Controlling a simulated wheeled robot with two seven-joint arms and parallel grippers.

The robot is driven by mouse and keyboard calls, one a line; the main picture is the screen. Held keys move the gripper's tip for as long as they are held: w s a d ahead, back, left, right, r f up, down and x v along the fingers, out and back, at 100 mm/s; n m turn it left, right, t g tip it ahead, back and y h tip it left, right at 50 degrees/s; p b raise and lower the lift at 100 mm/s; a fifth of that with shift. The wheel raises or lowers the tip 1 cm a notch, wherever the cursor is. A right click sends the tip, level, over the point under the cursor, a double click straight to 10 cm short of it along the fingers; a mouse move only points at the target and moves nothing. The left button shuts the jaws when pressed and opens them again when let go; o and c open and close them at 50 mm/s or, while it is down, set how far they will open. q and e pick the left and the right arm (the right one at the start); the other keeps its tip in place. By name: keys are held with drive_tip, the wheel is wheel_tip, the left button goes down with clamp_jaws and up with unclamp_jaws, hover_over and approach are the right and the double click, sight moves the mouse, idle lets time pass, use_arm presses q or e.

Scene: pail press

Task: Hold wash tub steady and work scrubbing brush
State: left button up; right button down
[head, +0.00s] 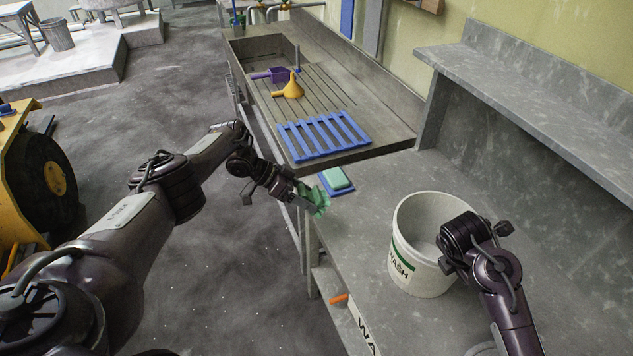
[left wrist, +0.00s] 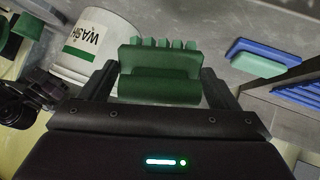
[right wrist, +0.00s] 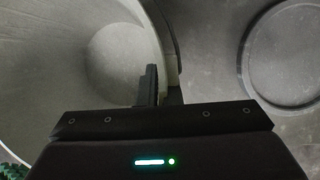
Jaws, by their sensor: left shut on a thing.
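The white wash tub (head: 405,265), marked WASH with a green band, stands upright on the grey bench. It also shows in the left wrist view (left wrist: 92,58). My left gripper (head: 309,197) is shut on the green scrubbing brush (left wrist: 160,78) and holds it near the bench's front edge, left of the tub and apart from it. The brush shows only in part in the head view (head: 319,201). My right gripper (right wrist: 166,88) is at the tub's right rim, with the wall between its close-set fingers. My arm hides its fingertips in the head view.
A pale green block (head: 337,177) sits on a blue base left of the tub. Beyond are a blue slatted rack (head: 325,136), a yellow funnel (head: 290,88) and a purple scoop (head: 279,74). A raised shelf (head: 530,95) runs along the right. The bench between block and tub is clear.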

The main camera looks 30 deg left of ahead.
drive_tip(key=shift+d, duration=0.1)
use_arm(q)
drive_tip(key=s+d+f+t+h, duration=0.1)
drive_tip(key=d+f, duration=0.1)
drive_tip(key=d, duration=0.3)
drive_tip(key=s+d+f+t+h, duration=0.1)
drive_tip(key=s+d+f, duration=0.1)
drive_tip(key=d, duration=0.2)
drive_tip(key=s+d+f+n+h, duration=0.1)
drive_tip(key=s+d+f+h, duration=0.1)
drive_tip(key=d, duration=0.3)
drive_tip(key=shift+s+d+f+t, duration=0.1)
drive_tip(key=shift+d+f+t, duration=0.25)
drive_tip(key=shift+f, duration=0.25)
drive_tip(key=d+t, duration=0.1)
drive_tip(key=s+d+n, duration=0.1)
drive_tip(key=s+d+t, duration=0.1)
drive_tip(key=d, duration=0.1)
drive_tip(key=shift+s+f+t, duration=0.1)
drive_tip(key=shift+f+t, duration=0.25)
drive_tip(key=s+t, duration=0.1)
drive_tip(key=s+d+n+t, duration=0.2)
drive_tip(key=shift+r+y, duration=0.3)
drive_tip(key=shift+r, duration=0.05)
drive_tip(key=shift+s+r+n+t+y, duration=0.25)
drive_tip(key=shift+s+n+t, duration=0.2)
drive_tip(key=shift+t, duration=0.25)
drive_tip(key=shift+x, duration=0.95)
drive_tip(key=shift+x, duration=1.05)
